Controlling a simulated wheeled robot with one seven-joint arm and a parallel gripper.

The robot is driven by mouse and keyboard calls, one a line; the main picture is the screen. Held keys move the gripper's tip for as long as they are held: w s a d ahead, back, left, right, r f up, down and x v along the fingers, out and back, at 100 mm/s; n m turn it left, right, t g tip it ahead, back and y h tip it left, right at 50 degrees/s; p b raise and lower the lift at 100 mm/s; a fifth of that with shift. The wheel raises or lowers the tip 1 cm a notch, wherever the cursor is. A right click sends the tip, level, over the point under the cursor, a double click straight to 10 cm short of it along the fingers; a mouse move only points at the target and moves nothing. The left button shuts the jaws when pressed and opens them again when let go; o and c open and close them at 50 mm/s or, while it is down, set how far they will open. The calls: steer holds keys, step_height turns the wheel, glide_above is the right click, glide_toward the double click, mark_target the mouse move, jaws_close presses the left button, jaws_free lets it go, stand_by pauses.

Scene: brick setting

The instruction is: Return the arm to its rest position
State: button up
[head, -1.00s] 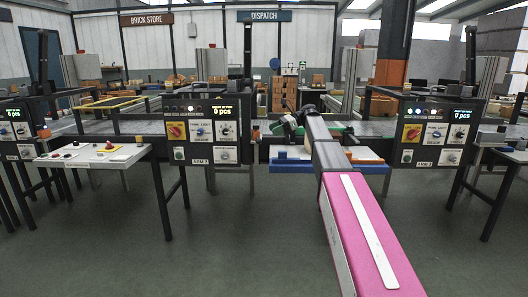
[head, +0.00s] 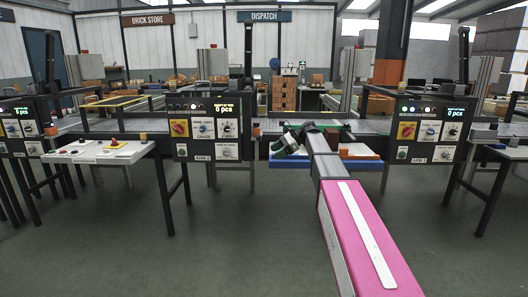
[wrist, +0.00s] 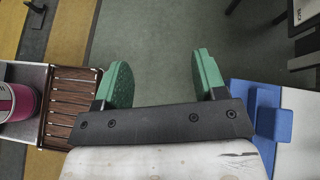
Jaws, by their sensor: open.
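My arm reaches forward in the head view, a pink link (head: 366,240) in front and a grey link (head: 327,165) beyond it. Its wrist end (head: 290,141) appears in front of the work table between two control panels. My gripper (wrist: 158,78) has two green fingers, spread wide apart in the wrist view. Nothing is between them, and grey-green floor shows beyond. In the head view I cannot make out the fingertips clearly.
A blue-edged white surface (wrist: 292,130) lies close to the right of my gripper in the wrist view; a brown slatted surface (wrist: 75,100) lies to the left. Control panels (head: 208,130) (head: 430,131) flank the table in the head view. The floor (head: 200,240) in front is clear.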

steer(key=s+d+f+n+h, duration=0.4)
steer(key=s+f+n, duration=0.1)
steer(key=s+f, duration=0.5)
steer(key=s+d+f+n+t+h, duration=0.1)
steer(key=s+d+f+n+h, duration=0.2)
steer(key=s+f, duration=0.8)
steer(key=s+d+f+n+h, duration=0.4)
steer(key=s+d+f+n, duration=0.2)
steer(key=s+f, duration=0.5)
steer(key=shift+f+n+h, duration=0.3)
steer(key=shift+f, duration=0.25)
